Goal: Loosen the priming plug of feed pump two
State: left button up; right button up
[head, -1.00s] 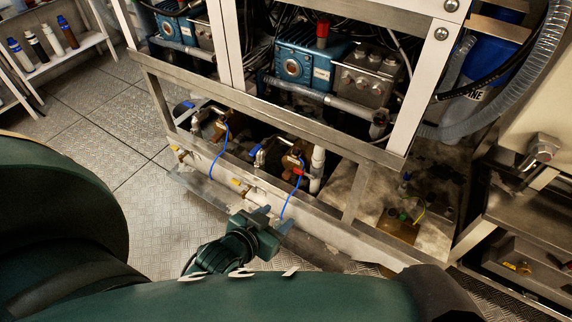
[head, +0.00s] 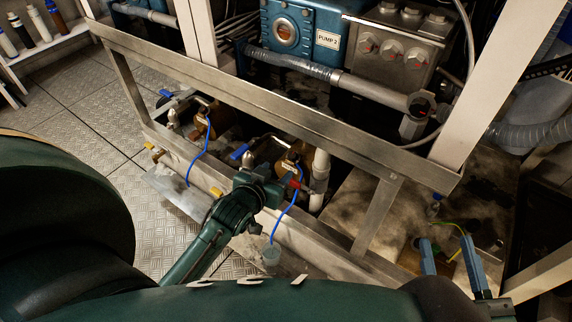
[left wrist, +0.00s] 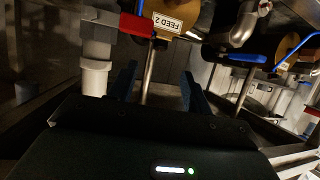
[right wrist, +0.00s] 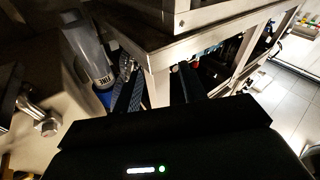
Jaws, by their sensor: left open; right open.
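Feed pump two, a brass-coloured pump (head: 286,166), sits low behind the frame's lower rail in the head view. Its "FEED 2" label (left wrist: 167,22) shows at the top of the left wrist view. A red handle (head: 294,183) is beside the pump; it is also in the left wrist view (left wrist: 137,27). I cannot make out the priming plug. My left gripper (head: 272,188) is open just in front of the pump; a thin metal rod (left wrist: 149,72) shows between its fingers (left wrist: 160,82), apparently beyond them. My right gripper (head: 446,245) is open and empty at the lower right.
A steel frame rail (head: 270,105) crosses above the pumps. A blue-handled valve (head: 240,151) and white pipe (head: 319,178) flank the pump. Another brass pump (head: 203,122) stands to the left. A blue unit marked PUMP 2 (head: 288,30) is above. Floor plates (head: 80,115) are clear at left.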

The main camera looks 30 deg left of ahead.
aim_at(291, 157)
pick_arm(q)
jog(key=b+x, duration=0.3)
jog(key=x, duration=0.6)
jog(key=shift+w+a+f+b, duration=0.1)
jog(key=shift+w+f+b, duration=0.15)
jog(key=shift+b, duration=0.15)
jog(key=shift+r, duration=0.1)
jog(key=shift+c, duration=0.6)
jog(key=c, duration=0.9)
jog(key=o, duration=0.4)
jog(key=shift+c, duration=0.2)
grip_shut()
pick_arm(e)
jog(key=shift+w+a+f+m+y, duration=0.1)
jog(key=shift+a+f+m+y, duration=0.1)
jog(key=shift+a+m+y, duration=0.25)
jog(key=shift+r, duration=0.15)
